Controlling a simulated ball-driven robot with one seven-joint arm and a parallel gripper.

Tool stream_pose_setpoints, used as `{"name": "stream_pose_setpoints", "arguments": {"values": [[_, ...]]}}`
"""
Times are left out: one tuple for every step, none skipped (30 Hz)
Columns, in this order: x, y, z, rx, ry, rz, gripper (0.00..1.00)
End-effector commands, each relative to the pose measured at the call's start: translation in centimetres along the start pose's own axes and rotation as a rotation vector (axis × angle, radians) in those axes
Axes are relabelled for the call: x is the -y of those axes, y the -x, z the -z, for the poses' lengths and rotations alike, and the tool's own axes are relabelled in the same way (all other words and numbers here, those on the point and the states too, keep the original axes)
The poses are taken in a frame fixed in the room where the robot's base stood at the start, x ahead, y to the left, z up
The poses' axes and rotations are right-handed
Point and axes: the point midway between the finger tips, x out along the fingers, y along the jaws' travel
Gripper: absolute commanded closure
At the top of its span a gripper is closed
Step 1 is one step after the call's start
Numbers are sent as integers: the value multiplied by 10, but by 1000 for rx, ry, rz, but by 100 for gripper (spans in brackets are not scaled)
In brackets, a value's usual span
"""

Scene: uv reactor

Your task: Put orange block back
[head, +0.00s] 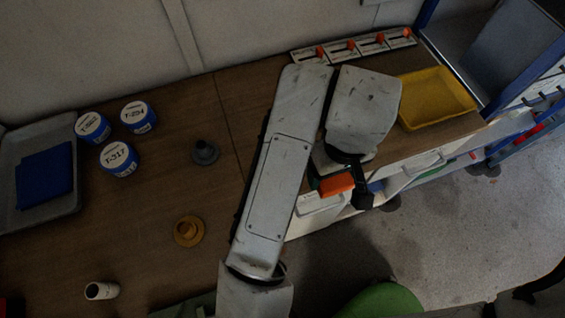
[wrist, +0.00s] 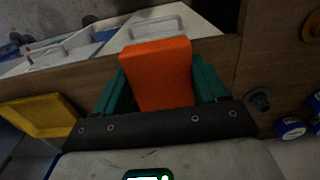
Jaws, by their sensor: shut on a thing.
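The orange block (head: 337,184) is held in my gripper (head: 338,186) just off the front edge of the workbench, near the white drawers. In the wrist view the block (wrist: 158,72) sits between the two green fingers of my gripper (wrist: 160,85). The fingers press on its left and right sides. My arm hides part of the bench and drawers in the head view.
A yellow tray (head: 437,97) lies at the bench's right end, below a row of panels with orange knobs (head: 352,46). Several blue-lidded tubs (head: 118,157), a dark flanged part (head: 205,152) and an ochre one (head: 188,231) stand left. White drawers (wrist: 155,25) are in front.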

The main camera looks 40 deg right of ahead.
Motion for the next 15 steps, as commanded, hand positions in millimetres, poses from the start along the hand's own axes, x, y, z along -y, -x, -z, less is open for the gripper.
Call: {"name": "stream_pose_setpoints", "arguments": {"values": [[7, -6, 9, 3, 9, -5, 52], [11, -8, 14, 2, 8, -4, 52], [16, -12, 21, 2, 7, -5, 52], [20, -15, 26, 3, 6, -4, 52], [24, -18, 32, 2, 6, -5, 52], [30, -22, 39, 2, 6, -5, 52], [34, -26, 44, 3, 5, -5, 52], [36, -35, 47, 2, 6, -7, 52], [39, -43, 51, 2, 6, -7, 52], [42, -48, 54, 3, 5, -8, 52], [45, -53, 58, 2, 6, -7, 52], [48, -59, 62, 1, 4, -6, 52], [50, -63, 65, 2, 4, -6, 52], [52, -66, 67, 2, 4, -5, 52], [55, -68, 70, 2, 1, -3, 52]]}}
